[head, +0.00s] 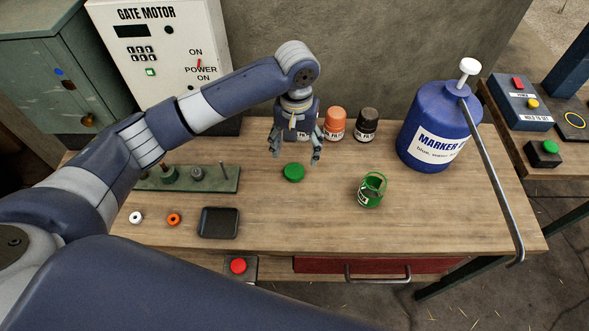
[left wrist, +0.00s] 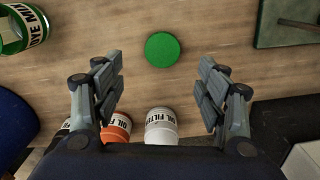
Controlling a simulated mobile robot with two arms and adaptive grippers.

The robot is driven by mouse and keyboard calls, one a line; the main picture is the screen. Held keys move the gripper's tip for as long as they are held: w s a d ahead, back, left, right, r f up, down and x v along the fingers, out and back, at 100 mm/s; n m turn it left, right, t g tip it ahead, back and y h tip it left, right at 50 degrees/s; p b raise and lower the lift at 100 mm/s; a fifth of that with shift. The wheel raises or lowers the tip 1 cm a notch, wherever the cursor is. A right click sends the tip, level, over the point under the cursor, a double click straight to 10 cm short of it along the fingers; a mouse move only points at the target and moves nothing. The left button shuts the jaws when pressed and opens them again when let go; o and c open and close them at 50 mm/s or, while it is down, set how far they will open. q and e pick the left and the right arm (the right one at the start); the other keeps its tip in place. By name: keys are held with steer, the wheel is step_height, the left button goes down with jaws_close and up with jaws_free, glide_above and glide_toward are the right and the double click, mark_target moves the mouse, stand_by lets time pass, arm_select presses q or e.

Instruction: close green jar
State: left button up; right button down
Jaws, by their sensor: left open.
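The green jar (head: 371,191) stands open on the table, right of the middle, its rim uncovered. It shows in the upper left corner of the left wrist view (left wrist: 22,30), with a partly cut-off label. The green lid (head: 293,172) lies flat on the table, left of the jar. In the left wrist view the lid (left wrist: 162,49) is just beyond the fingertips, near the middle between them. My left gripper (head: 295,158) is open and empty, pointing down above and slightly behind the lid. My right gripper is not in view.
Orange (head: 335,123) and black (head: 366,125) filter cans stand at the back, with a white one (left wrist: 161,126) beside them. A big blue marker jug (head: 432,125) with a long pipe is right. A green plate with pegs (head: 220,180) and a black tray (head: 219,223) lie left.

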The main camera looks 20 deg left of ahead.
mark_target(294, 171)
arm_select(q)
step_height(294, 171, down, 2)
steer(key=shift+f, duration=0.4)
steer(key=f, duration=0.2)
steer(key=f+p, duration=0.1)
steer(key=shift+s+a+f, duration=0.2)
steer(key=shift+s+f, duration=0.1)
steer(key=shift+f, duration=0.55)
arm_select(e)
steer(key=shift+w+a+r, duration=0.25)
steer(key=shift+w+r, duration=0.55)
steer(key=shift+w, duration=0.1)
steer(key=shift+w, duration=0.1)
arm_select(q)
steer(key=shift+c, duration=0.6)
steer(key=c, duration=0.7)
